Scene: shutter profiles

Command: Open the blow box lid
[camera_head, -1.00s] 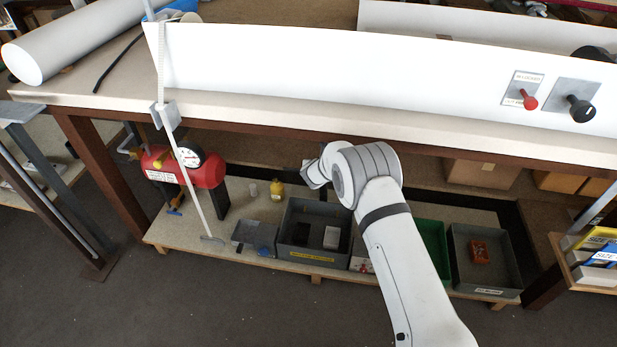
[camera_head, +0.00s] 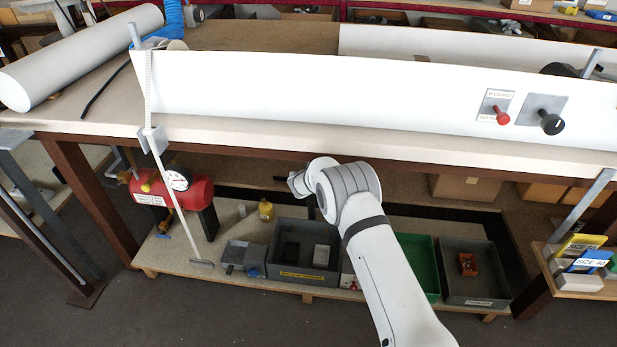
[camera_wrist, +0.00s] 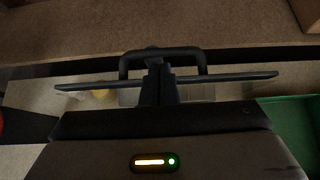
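No thing in view can be made out for certain as the blow box or its lid. My gripper (camera_head: 297,184) is below the bench's front edge, above the lower shelf, and is largely turned away in the head view. In the wrist view its two dark fingers (camera_wrist: 160,85) stand close together and look shut. A dark loop-shaped handle (camera_wrist: 162,56) and a thin dark crosspiece (camera_wrist: 240,77) show at the fingertips. Whether these are gripped or belong to the gripper cannot be told. A long white panel (camera_head: 330,93) stands on the bench, with a red knob (camera_head: 503,115) and a black knob (camera_head: 551,124).
The bench edge (camera_head: 270,135) is above my gripper. The lower shelf holds a red tank with a gauge (camera_head: 198,192), a yellow bottle (camera_head: 266,210), grey bins (camera_head: 307,272) and a green bin (camera_head: 425,250). A size-card rack (camera_head: 578,283) stands at right. Floor shows in front.

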